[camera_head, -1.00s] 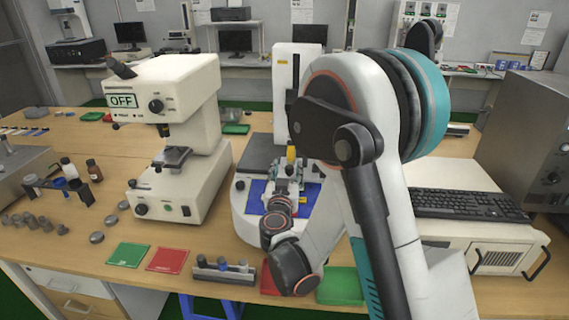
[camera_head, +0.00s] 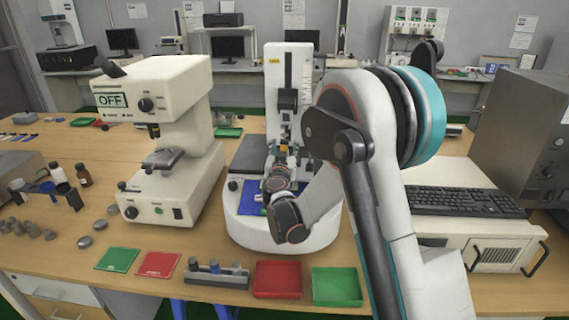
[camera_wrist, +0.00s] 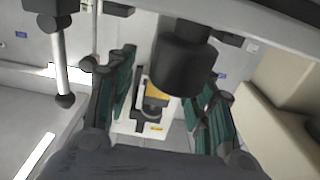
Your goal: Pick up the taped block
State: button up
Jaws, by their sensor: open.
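A small yellow patch (camera_head: 284,152) shows at the white test stand (camera_head: 277,72), close to my gripper (camera_head: 283,162). It may be the taped block, but it is too small to be sure. My gripper reaches forward over the stand's blue base plate, in front of its column. In the wrist view my gripper (camera_wrist: 160,100) has its two green-padded fingers apart. A yellow surface (camera_wrist: 159,87) shows in the gap between them, in front of a white body. A black cylinder (camera_wrist: 183,62) partly covers the view there. I see nothing clearly gripped.
A cream microscope (camera_head: 165,90) with an "OFF" display stands left of the stand. A red tray (camera_head: 277,279), a green tray (camera_head: 337,287) and a small rack (camera_head: 216,275) lie at the front. A keyboard (camera_head: 460,201) is on the right. Bottles and metal pieces stand at the left.

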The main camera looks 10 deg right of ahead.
jog(key=shift+w+d, duration=0.2)
jog(key=shift+w, duration=0.5)
grip_shut()
